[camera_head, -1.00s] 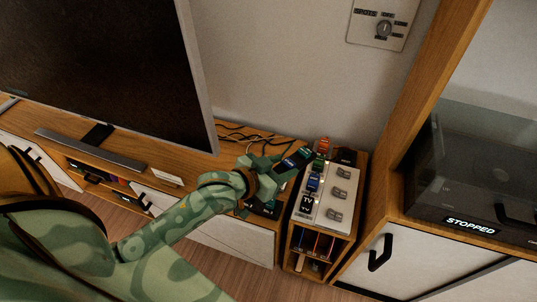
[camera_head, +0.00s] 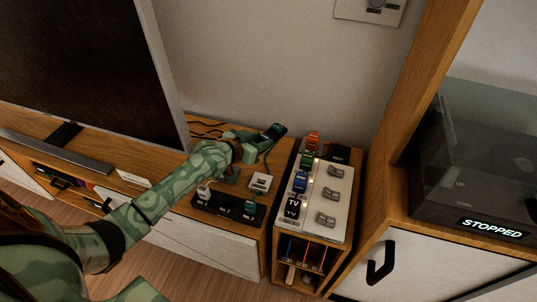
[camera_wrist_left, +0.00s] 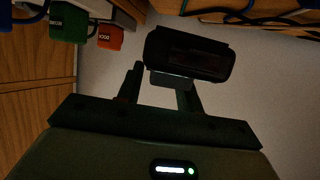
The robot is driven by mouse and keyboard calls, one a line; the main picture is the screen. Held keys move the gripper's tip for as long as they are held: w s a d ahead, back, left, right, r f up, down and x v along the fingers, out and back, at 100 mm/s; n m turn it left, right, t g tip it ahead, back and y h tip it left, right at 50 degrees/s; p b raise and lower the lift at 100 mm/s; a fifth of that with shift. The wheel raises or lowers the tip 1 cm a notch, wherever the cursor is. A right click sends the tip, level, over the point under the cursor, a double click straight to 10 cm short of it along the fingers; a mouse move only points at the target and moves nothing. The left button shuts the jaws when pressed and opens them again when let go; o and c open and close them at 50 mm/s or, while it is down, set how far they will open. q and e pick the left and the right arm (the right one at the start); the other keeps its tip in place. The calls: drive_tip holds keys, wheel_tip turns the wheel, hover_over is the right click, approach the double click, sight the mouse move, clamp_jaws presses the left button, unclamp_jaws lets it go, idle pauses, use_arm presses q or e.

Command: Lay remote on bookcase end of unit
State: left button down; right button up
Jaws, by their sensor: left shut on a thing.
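The remote (camera_head: 276,130) is a slim dark object held at the tips of my left gripper (camera_head: 264,138). In the left wrist view the dark remote (camera_wrist_left: 190,55) lies crosswise beyond the fingers of my left gripper (camera_wrist_left: 160,90), which are shut on it. The gripper is over the back right end of the wooden TV unit (camera_head: 256,222), near the wall. I cannot tell whether the remote touches the unit top. The bookcase (camera_head: 402,130) is at the right. My right gripper is not in view.
A switch panel (camera_head: 347,212) with red, green and blue plugs stands on a small cabinet right of the unit. A black labelled tray (camera_head: 222,207) and a small white device (camera_head: 260,182) are on the unit's right end. The TV (camera_head: 90,60) stands left; cables lie behind.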

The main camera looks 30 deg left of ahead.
use_arm(q)
drive_tip(key=shift+w+d+f+b, duration=0.3)
drive_tip(key=shift+w+f, duration=0.35)
drive_tip(key=shift+f, duration=0.2)
drive_tip(key=f+b, duration=0.3)
drive_tip(key=f, duration=0.1)
drive_tip(key=shift+w+d, duration=0.2)
drive_tip(key=shift+w, duration=0.1)
drive_tip(key=shift+f, duration=0.1)
drive_tip(key=shift+r, duration=0.35)
drive_tip(key=shift+f, duration=0.45)
drive_tip(key=c, duration=0.8)
unclamp_jaws()
drive_tip(key=shift+o, duration=0.2)
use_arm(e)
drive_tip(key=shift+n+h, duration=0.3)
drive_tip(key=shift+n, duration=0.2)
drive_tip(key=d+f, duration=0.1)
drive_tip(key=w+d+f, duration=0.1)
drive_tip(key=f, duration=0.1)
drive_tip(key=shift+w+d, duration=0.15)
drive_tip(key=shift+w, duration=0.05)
use_arm(q)
drive_tip(key=shift+r, duration=0.1)
